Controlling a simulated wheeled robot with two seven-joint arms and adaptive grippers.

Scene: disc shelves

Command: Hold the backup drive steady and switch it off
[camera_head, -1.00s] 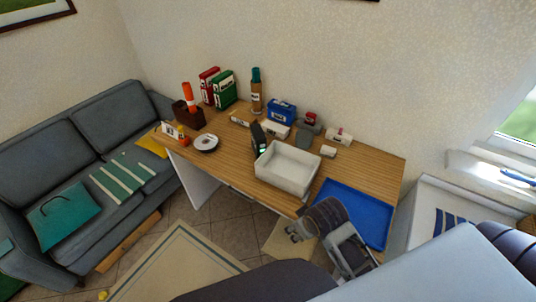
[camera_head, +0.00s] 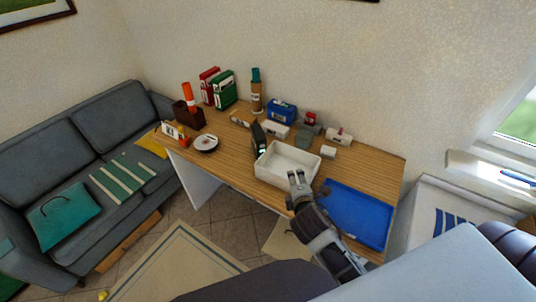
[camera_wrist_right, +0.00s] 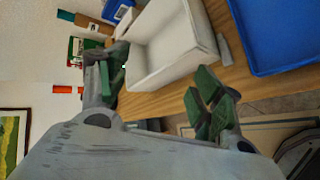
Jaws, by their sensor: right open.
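A small black upright box (camera_head: 258,136) with a small light on its front, apparently the backup drive, stands on the wooden desk, against the left end of the white open bin as seen in the head view. My right gripper (camera_head: 297,179) is over the bin's front edge, to the right of and nearer than the black box, and touches neither clearly. In the right wrist view my right gripper (camera_wrist_right: 160,82) is open and empty, its green-padded fingers apart. I cannot make out the black box for sure in that view. My left gripper is not in view.
The white bin (camera_head: 268,175) also fills the upper middle of the right wrist view (camera_wrist_right: 168,65). A blue tray (camera_head: 355,215) lies to its right. Behind are a blue box (camera_head: 282,111), a brown bottle (camera_head: 256,97) and several small boxes. A plate (camera_head: 206,143) sits left on bare desk.

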